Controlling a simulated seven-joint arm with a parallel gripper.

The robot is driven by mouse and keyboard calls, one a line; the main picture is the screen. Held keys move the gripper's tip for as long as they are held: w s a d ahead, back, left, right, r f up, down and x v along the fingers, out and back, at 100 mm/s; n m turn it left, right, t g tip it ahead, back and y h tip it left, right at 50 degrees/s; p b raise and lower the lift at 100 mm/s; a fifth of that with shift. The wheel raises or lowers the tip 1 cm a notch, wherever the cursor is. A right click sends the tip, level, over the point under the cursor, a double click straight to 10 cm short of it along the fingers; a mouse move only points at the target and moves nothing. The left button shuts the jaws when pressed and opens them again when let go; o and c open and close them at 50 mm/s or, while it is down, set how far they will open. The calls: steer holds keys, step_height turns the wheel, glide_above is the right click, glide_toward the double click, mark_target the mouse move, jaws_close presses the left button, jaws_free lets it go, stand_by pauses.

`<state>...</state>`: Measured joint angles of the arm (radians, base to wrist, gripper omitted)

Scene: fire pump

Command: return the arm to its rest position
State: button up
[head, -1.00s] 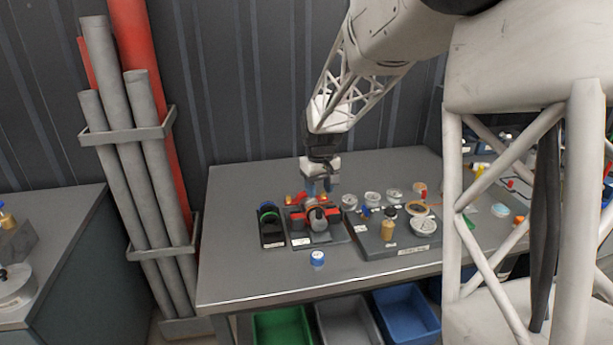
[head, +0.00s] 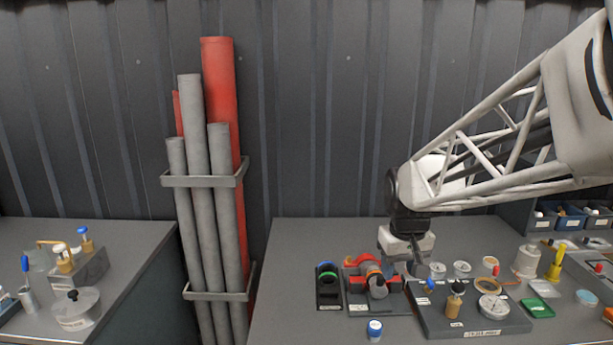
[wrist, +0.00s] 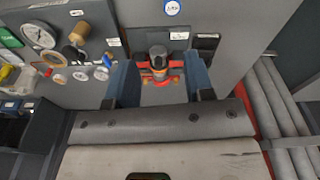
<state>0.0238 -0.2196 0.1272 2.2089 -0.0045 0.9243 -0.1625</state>
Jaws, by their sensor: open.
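My gripper (head: 408,268) is above the workbench, just right of the pump assembly. In the wrist view its two blue fingers (wrist: 161,85) stand wide apart with nothing held between them. The pump assembly (head: 377,287), grey with red and orange parts, sits on a dark base on the bench. It shows beyond and between the fingers in the wrist view (wrist: 158,62), and I cannot tell the exact gap. My white lattice arm reaches in from the right.
A dark tray (head: 440,325) with a gauge and small parts lies right of the pump. A black holder (head: 328,287) stands to its left. A blue-capped jar (head: 375,330) is in front. Grey and red pipes (head: 205,200) stand in a rack left of the bench (head: 285,260).

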steer(key=s+m+t, duration=0.1)
steer(key=s, duration=2.1)
steer(key=shift+s+a+r+m, duration=0.15)
steer(key=shift+s+a+m, duration=0.1)
steer(key=shift+a+m, duration=0.2)
